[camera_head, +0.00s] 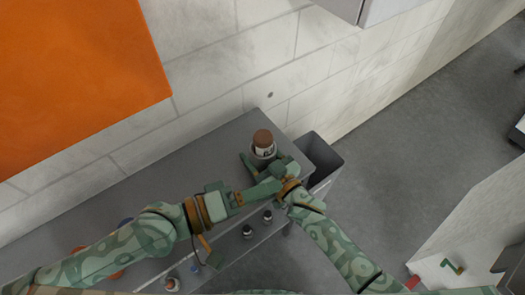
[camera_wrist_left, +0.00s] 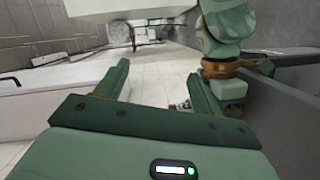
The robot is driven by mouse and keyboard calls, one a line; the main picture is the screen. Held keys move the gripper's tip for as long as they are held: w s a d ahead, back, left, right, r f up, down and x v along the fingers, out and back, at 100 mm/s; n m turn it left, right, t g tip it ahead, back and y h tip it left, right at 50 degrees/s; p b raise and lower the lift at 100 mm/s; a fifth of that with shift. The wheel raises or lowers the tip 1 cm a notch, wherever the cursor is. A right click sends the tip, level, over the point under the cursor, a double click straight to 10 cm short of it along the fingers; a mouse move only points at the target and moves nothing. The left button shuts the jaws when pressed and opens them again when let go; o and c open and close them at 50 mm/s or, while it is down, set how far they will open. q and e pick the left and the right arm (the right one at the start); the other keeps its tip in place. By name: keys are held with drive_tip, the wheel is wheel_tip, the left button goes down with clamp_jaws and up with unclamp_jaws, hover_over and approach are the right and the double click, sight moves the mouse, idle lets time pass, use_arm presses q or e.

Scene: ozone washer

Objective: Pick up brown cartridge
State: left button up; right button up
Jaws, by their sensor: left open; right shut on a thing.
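The brown cartridge (camera_head: 263,139) has a brown top and a pale, dark-marked body. It is at the far right end of the grey counter in the head view. My right gripper (camera_head: 265,167) is shut on its lower part, which the fingers partly hide. My left gripper (camera_head: 257,189) is open, just below the right gripper and close to it, apart from the cartridge. In the left wrist view my left gripper (camera_wrist_left: 158,82) has spread fingers with nothing between them. My right arm shows close beside its right finger.
The grey counter (camera_head: 190,160) runs along the white block wall (camera_head: 220,85). A dark grey bin (camera_head: 322,153) stands at its right end. Small dark-topped bottles (camera_head: 248,231) stand below my left gripper. An orange panel (camera_head: 80,75) covers the upper left wall. Open floor (camera_head: 400,140) lies right.

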use_arm(q)
drive_tip(key=w+r+n+t+y, duration=0.1)
drive_tip(key=w+n+t, duration=0.1)
drive_tip(key=n+t, duration=0.8)
drive_tip(key=n+t+y, duration=0.1)
drive_tip(key=n+y, duration=1)
drive_tip(key=n, duration=1.1)
approach(264, 134)
drive_tip(key=shift+n, duration=0.4)
drive_tip(key=w, duration=0.3)
drive_tip(key=w+d+f, duration=0.1)
drive_tip(key=w, duration=0.3)
drive_tip(key=w+d, duration=0.1)
drive_tip(key=w, duration=0.3)
drive_tip(key=shift+f, duration=0.3)
drive_tip(key=shift+c, duration=0.3)
clamp_jaws()
wheel_tip(264, 134, up, 18)
